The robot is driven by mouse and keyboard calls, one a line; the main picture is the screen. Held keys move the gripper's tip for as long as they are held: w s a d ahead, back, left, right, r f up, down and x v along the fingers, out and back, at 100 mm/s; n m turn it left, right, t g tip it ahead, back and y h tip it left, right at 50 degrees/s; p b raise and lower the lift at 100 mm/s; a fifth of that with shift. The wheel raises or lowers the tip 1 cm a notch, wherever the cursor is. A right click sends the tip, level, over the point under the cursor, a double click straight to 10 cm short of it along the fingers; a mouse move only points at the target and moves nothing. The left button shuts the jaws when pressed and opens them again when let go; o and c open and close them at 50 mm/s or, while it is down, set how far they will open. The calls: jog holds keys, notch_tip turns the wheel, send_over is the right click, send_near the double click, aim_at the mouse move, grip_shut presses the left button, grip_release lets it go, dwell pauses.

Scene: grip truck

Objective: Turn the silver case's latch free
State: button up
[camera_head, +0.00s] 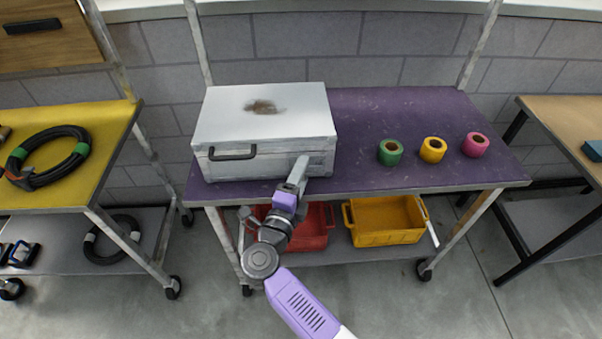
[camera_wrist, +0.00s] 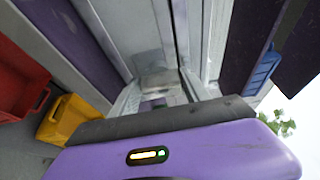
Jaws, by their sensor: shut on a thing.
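The silver case (camera_head: 225,125) sits closed on the left part of the purple table. It has a dark brown stain on its lid and a black handle (camera_head: 232,153) on its front. My gripper (camera_head: 301,166) reaches up to the case's front face, right of the handle, and is shut on the latch there. In the wrist view my gripper (camera_wrist: 158,88) meets the case's grey front (camera_wrist: 122,25), and a pale latch piece (camera_wrist: 155,72) shows between the fingers. The latch is mostly hidden by the fingers in the head view, and its exact angle cannot be told.
Green (camera_head: 390,152), yellow (camera_head: 433,149) and pink (camera_head: 476,145) tape rolls stand on the right of the purple table (camera_head: 365,120). Red (camera_head: 313,228) and yellow (camera_head: 386,220) bins sit on the shelf below. A yellow table (camera_head: 75,135) with coiled cable stands left.

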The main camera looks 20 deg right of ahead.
jog(key=shift+f, duration=0.1)
jog(key=o, duration=1.4)
jog(key=shift+s+a, duration=0.1)
jog(key=v, duration=0.7)
jog(key=shift+s+a+b, duration=0.2)
jog(key=shift+b, duration=0.15)
